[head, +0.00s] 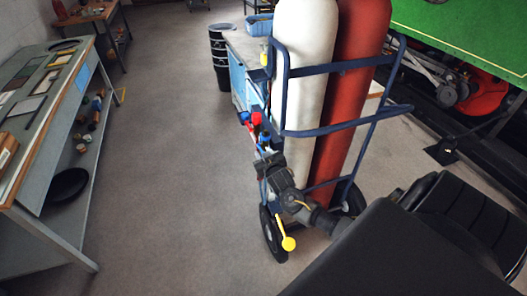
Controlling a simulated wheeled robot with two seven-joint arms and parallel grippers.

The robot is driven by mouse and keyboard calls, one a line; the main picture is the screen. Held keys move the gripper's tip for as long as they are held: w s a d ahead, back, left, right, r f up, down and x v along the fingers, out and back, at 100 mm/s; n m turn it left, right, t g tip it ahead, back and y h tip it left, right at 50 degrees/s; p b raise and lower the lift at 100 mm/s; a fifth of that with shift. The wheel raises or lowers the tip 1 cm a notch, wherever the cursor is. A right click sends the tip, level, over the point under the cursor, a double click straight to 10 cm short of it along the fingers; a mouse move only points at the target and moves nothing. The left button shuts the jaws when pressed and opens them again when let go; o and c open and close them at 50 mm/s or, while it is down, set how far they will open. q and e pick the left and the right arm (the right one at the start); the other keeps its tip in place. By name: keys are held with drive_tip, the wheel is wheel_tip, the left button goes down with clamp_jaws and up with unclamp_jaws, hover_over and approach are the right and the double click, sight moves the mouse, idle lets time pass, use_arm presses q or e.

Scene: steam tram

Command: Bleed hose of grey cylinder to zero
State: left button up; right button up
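A pale grey-white cylinder (306,60) and a dark red cylinder (355,70) stand side by side in a blue wheeled trolley (345,119). My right arm comes in from the lower right, and its gripper (264,146) is at the trolley's left side, low beside the pale cylinder. Small red (256,119) and blue (243,117) parts, which look like knobs or fittings, sit right by the gripper. I cannot tell whether the fingers touch or hold them. A yellow round-ended piece (288,243) shows below the gripper. No hose can be made out clearly. My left gripper is not in view.
A grey bench (45,120) with tools and a lower shelf stands at the left. A blue cabinet (240,80) and stacked black buckets (220,55) are behind the trolley. The green tram body (470,30) is at the right. The floor between bench and trolley is clear.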

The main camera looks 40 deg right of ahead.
drive_tip(key=shift+o, duration=0.7)
drive_tip(key=shift+s+a, duration=0.1)
drive_tip(key=shift+s, duration=0.1)
drive_tip(key=b+v, duration=0.2)
drive_tip(key=v, duration=0.8)
drive_tip(key=shift+s, duration=0.15)
drive_tip(key=shift+a+r, duration=0.1)
drive_tip(key=shift+r, duration=0.15)
